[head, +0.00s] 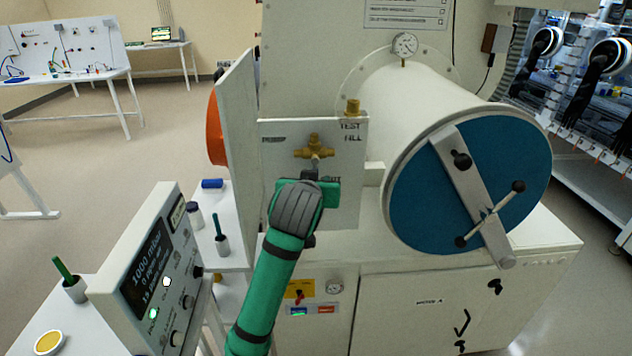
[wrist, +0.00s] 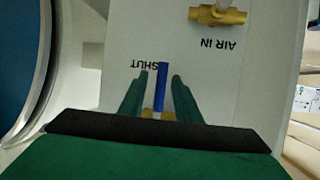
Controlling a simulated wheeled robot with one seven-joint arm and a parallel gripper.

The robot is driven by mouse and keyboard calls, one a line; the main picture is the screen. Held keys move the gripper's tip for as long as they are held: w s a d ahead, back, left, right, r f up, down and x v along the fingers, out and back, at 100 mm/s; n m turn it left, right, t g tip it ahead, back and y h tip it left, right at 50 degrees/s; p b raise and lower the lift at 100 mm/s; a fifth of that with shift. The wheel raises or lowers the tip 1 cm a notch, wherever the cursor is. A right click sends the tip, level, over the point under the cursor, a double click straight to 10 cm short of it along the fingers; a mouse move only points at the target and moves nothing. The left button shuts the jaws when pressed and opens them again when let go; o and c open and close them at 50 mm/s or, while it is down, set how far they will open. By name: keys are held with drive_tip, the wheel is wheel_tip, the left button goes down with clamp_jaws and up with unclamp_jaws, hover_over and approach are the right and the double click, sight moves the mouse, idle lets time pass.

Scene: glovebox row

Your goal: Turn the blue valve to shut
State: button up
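The blue valve's handle (wrist: 160,92) shows in the wrist view as a narrow blue lever, with a bit of brass at its lower end. Its upper tip lies close beside the word SHUT on the white panel (wrist: 125,85), which appears upside down. My gripper (wrist: 160,76) has one green finger on each side of the lever, with a narrow gap on both sides, so it looks open around it. In the head view my gripper (head: 314,188) is at the lower part of the panel and hides the blue valve.
A brass valve (head: 315,150) sits just above my gripper, and a brass fitting (head: 352,107) stands on the panel's top edge. The blue round door (head: 410,200) of the white cylinder is at right. A display box (head: 150,275) stands at lower left.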

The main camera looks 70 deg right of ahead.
drive_tip(key=v, duration=1)
drive_tip(key=shift+a, duration=0.35)
drive_tip(key=shift+r, duration=0.15)
drive_tip(key=shift+s, duration=0.2)
drive_tip(key=shift+w, duration=0.15)
